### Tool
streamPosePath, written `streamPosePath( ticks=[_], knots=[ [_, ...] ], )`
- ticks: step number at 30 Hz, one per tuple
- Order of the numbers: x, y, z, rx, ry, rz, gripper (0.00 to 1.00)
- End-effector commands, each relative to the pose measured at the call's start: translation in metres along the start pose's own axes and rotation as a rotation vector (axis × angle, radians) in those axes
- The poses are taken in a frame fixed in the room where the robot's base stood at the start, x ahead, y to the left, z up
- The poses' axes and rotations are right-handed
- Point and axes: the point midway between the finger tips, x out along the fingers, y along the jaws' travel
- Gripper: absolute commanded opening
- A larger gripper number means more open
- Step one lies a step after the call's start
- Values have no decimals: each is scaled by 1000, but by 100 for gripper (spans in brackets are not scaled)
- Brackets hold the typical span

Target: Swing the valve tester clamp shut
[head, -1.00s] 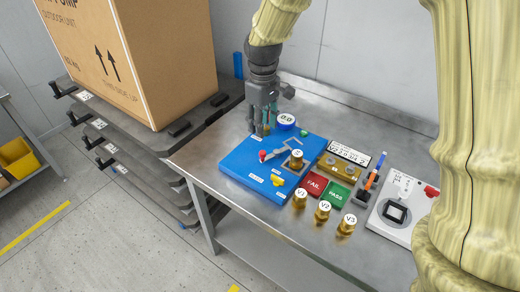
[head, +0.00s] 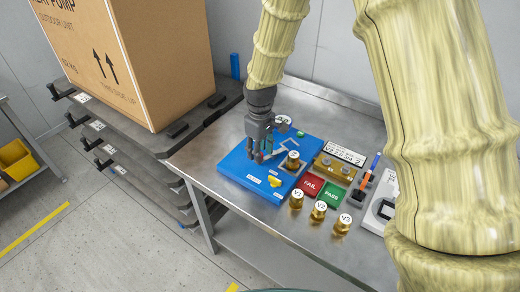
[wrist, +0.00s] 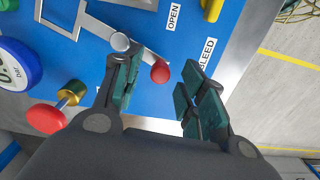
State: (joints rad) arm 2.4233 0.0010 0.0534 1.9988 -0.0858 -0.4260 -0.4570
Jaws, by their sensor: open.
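The blue valve tester (head: 235,169) lies on the steel bench. Its clamp is a grey metal frame (head: 285,146) with a lever ending in a red ball; in the wrist view the lever (wrist: 143,54) runs from a round pivot to the red ball (wrist: 160,72). An "OPEN" label (wrist: 173,17) is beside it. A brass valve (head: 292,160) with a white top stands at the frame. My gripper (head: 259,157) is open above the tester, and the red ball appears between its fingertips (wrist: 159,70). Contact cannot be told.
A blue gauge (wrist: 15,65) and a red knob on a brass stem (wrist: 46,117) are left of my fingers. Brass valves V1 (head: 297,199), V2 (head: 319,211) and V3 (head: 342,223) stand in front, near the red FAIL (head: 310,187) and green PASS (head: 332,195) pads.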

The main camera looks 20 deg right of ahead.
Motion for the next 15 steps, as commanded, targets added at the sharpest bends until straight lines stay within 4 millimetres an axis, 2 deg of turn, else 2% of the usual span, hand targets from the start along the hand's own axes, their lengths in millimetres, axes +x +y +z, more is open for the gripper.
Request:
streamPosePath(
  ticks=[11,15],
  knots=[
    [3,0,0,0,-1,0,39],
    [3,0,0,0,-1,0,14]
  ],
)
